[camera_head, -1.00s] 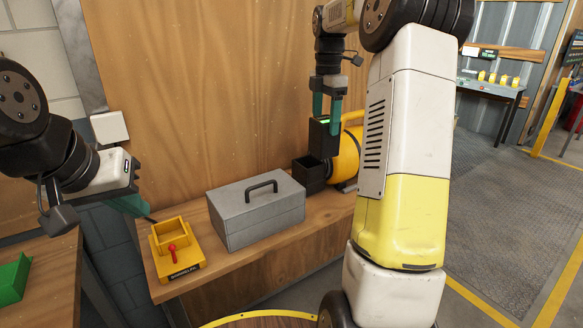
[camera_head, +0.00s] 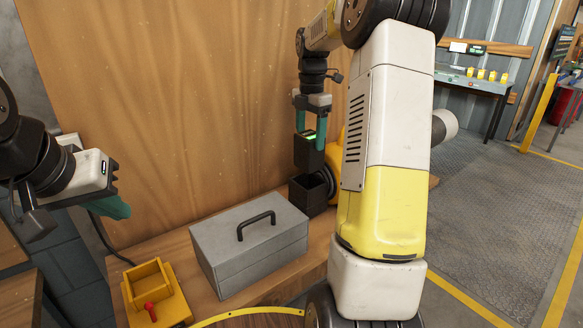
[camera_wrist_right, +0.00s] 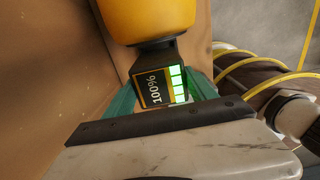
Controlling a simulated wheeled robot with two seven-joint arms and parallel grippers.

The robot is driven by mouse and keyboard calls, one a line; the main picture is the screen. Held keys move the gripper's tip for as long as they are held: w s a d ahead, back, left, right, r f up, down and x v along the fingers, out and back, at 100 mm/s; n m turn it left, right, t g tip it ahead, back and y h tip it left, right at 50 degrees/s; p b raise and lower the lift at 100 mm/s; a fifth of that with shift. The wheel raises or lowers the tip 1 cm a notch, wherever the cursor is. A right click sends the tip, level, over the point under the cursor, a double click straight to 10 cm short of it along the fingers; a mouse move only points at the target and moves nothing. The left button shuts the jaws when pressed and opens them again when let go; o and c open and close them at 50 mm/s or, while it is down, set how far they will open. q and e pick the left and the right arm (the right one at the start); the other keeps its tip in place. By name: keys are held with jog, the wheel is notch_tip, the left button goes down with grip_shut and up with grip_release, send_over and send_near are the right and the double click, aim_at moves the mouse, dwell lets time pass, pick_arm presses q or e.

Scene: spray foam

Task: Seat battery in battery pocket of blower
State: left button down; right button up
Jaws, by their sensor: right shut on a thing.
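My right gripper (camera_head: 311,125) is shut on the black battery (camera_head: 307,154), with a teal finger on each side. The battery hangs upright over the open black battery pocket (camera_head: 311,195) of the yellow blower (camera_head: 333,158). Its lower end is at about the pocket's rim; I cannot tell whether it is inside. In the right wrist view the battery's top (camera_wrist_right: 160,86) reads 100% with green bars, and the blower's yellow body (camera_wrist_right: 150,18) is just beyond. My right arm hides much of the blower. My left gripper (camera_head: 112,208) is far left, away from these; its finger gap is unclear.
A grey toolbox (camera_head: 248,240) stands on the wooden bench left of the blower. A yellow box with a red lever (camera_head: 155,292) sits at the bench's left end. A wooden wall (camera_head: 190,100) rises behind. The blower's grey tube (camera_head: 446,124) shows right of my arm.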

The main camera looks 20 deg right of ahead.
aim_at(309, 169)
notch_tip(309, 169, down, 11)
jog(key=shift+r, duration=0.15)
dwell(0.4)
jog(key=o, duration=1.8)
